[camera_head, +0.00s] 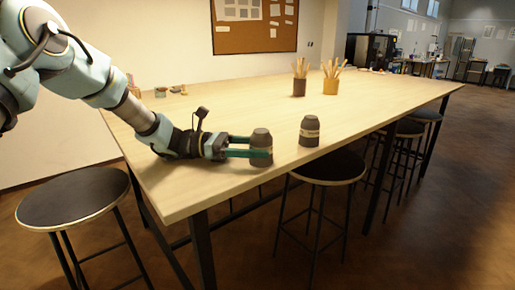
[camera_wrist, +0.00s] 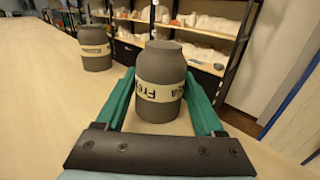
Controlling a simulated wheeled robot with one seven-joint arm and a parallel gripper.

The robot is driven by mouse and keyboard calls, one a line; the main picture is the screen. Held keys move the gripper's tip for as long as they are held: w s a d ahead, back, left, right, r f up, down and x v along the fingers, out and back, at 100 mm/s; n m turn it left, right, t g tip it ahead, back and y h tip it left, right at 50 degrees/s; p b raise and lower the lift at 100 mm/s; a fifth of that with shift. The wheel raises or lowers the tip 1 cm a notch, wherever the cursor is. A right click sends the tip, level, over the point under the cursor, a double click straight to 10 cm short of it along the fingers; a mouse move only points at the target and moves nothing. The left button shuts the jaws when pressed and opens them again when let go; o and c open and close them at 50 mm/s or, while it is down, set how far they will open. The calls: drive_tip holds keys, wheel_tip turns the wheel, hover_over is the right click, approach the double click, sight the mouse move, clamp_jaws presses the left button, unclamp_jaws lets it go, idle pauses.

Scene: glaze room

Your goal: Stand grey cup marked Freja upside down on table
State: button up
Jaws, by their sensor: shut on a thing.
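The grey cup marked Freja (camera_head: 261,139) is near the front edge of the table (camera_head: 200,190). In the wrist view the cup (camera_wrist: 161,65) stands between my fingers, and the letters on its cream band read inverted. Its narrower closed end is up, so it is upside down and looks upright on its axis. Its lower end appears to rest on the table, with no clear gap. My gripper (camera_head: 262,152) reaches in low from the left and is shut on the cup's sides. The cup's mouth is hidden below.
A second grey cup (camera_head: 309,131) stands narrow end up to the right; its label is unreadable. Two pots of wooden tools (camera_head: 299,86) (camera_head: 330,85) stand further back. Stools (camera_head: 328,167) line the near edge. Much of the tabletop between is clear.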

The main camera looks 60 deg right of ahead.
drive_tip(key=shift+a+f, duration=0.15)
drive_tip(key=shift+f, duration=0.65)
drive_tip(key=o, duration=1.3)
drive_tip(key=shift+c, duration=0.2)
drive_tip(key=shift+w, duration=0.1)
drive_tip(key=shift+w+a+f, duration=0.1)
drive_tip(key=shift+w+a, duration=0.05)
drive_tip(key=shift+w, duration=0.15)
drive_tip(key=b+v, duration=0.1)
drive_tip(key=v, duration=0.2)
drive_tip(key=b+v, duration=0.1)
drive_tip(key=v, duration=0.2)
drive_tip(key=r+v, duration=0.1)
drive_tip(key=v, duration=0.2)
drive_tip(key=shift+w+a+b, duration=0.15)
drive_tip(key=shift+w+b, duration=0.15)
drive_tip(key=shift+b, duration=0.1)
drive_tip(key=shift+w+a, duration=0.15)
drive_tip(key=shift+w, duration=0.1)
drive_tip(key=shift+r, duration=0.1)
